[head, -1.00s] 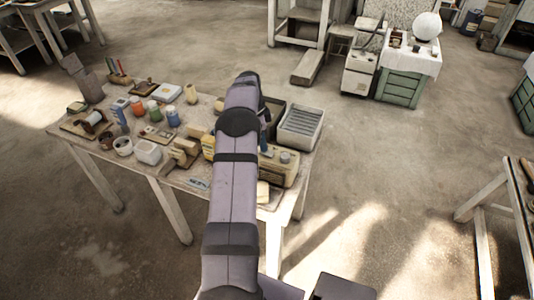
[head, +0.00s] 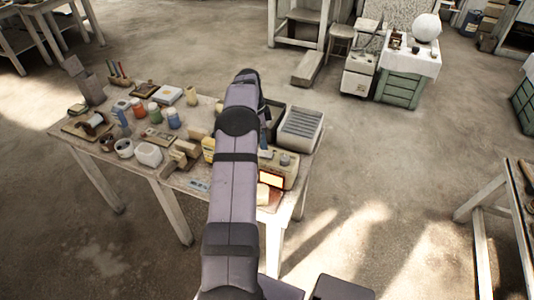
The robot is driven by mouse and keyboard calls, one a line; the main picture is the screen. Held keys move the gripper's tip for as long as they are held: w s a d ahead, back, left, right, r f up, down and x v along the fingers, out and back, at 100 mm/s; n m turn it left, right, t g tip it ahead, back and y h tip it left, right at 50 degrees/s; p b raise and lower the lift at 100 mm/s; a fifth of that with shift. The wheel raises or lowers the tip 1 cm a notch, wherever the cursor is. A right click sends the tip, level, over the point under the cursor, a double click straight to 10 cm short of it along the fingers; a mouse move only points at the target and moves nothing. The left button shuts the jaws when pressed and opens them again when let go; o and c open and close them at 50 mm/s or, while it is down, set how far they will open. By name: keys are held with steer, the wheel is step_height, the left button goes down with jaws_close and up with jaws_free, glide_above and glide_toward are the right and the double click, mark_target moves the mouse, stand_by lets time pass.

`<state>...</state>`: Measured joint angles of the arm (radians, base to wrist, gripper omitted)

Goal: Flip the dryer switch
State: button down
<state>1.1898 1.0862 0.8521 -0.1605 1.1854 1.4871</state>
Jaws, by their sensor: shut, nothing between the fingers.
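A beige box-shaped unit (head: 288,172), which looks like the dryer, stands at the right front of the worktable, partly behind my arm. It has a grey knob-like part (head: 285,159) on top. A bright orange-red panel (head: 271,181) glows at its front, beside my arm. A switch is too small or hidden to make out. My arm reaches up from the bottom and bends at the top, over the table. My gripper is hidden behind my own arm, so its fingers do not show.
A grey ribbed tray (head: 301,127) stands behind the unit. Jars, a white tub (head: 148,154), wooden blocks (head: 183,156) and a spool (head: 92,122) crowd the left of the worktable (head: 210,187). A green cabinet (head: 400,87) with a white sphere (head: 426,27) stands farther back.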

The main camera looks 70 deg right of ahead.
mark_target(263, 154)
steer(key=shift+r+p, duration=1.35)
steer(key=shift+r, duration=0.85)
steer(key=w+a+r+n, duration=0.3)
steer(key=w+a+n, duration=0.5)
steer(key=w+a, duration=0.5)
steer(key=w+a+r+n+t+b, duration=0.2)
steer(key=a+n, duration=1.1)
steer(key=a, duration=1.6)
steer(key=s+a+f+n, duration=0.3)
steer(key=s+a+n, duration=0.6)
steer(key=s+a, duration=0.3)
step_height(263, 154, down, 22)
steer(key=a+b, duration=0.1)
steer(key=b, duration=2.1)
steer(key=shift+w+y+b, duration=0.3)
steer(key=shift+w+y, duration=0.1)
steer(key=shift+w, duration=0.05)
